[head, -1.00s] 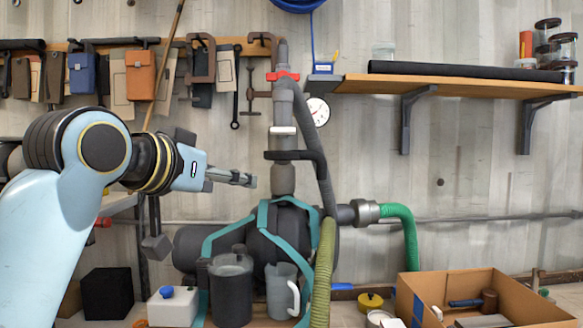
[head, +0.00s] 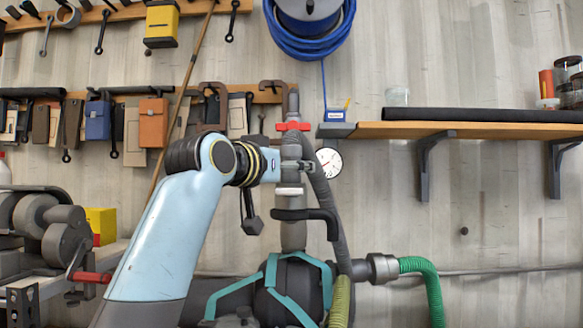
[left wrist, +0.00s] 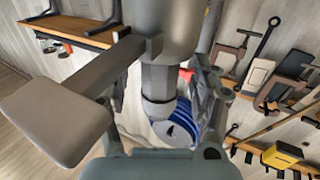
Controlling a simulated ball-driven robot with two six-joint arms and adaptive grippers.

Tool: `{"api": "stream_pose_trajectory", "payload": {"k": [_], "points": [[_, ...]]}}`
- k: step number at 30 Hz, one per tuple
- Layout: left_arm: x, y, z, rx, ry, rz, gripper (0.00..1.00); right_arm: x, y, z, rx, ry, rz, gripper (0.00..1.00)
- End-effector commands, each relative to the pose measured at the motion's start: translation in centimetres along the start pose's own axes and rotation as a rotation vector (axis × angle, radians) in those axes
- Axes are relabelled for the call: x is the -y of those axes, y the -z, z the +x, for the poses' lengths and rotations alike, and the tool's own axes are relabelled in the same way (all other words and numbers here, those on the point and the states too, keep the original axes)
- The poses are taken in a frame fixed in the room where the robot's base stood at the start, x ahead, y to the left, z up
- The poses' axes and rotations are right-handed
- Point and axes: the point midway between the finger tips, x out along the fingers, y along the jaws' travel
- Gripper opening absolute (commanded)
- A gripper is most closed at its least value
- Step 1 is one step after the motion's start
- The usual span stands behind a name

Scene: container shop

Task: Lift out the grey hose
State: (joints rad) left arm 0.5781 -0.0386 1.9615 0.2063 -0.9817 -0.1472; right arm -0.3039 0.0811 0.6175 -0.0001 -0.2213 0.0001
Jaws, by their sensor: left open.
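The grey hose (head: 323,192) arches from beside the top of the upright grey pipe (head: 292,236) and hangs down its right side, in the head view. A red fitting (head: 293,126) sits near the pipe's top. My left gripper (head: 304,167) is open at the height of the hose's upper part, overlapping pipe and hose. I cannot tell whether the hose lies between the fingers. In the left wrist view the open fingers (left wrist: 165,95) flank grey parts, which I cannot clearly sort into pipe and hose. My right gripper is not in view.
A dark bracket (head: 322,214) juts from the pipe below the gripper. A round gauge (head: 330,162) and wooden shelf (head: 470,131) lie right of the hose. A blue hose reel (head: 312,38) hangs above. A green hose (head: 425,280) curves down at the right.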

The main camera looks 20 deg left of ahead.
Motion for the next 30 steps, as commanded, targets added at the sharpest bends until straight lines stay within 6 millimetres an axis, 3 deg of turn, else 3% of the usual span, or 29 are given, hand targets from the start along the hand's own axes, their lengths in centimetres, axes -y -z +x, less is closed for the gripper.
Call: {"api": "stream_pose_trajectory", "payload": {"k": [3, 10, 25, 30], "points": [[0.01, 0.04, 1.15, 0.001, 0.0, 0.0, 0.64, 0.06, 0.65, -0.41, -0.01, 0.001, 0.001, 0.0], [0.02, -0.09, 1.33, 0.001, 0.001, 0.001, 0.64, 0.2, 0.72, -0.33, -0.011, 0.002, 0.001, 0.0], [0.04, -0.1, 1.3, 0.001, 0.001, 0.001, 0.0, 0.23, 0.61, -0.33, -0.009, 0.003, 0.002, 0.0], [0.04, -0.03, 1.29, 0.0, 0.001, 0.002, 0.0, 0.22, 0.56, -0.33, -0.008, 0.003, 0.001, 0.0]]}}
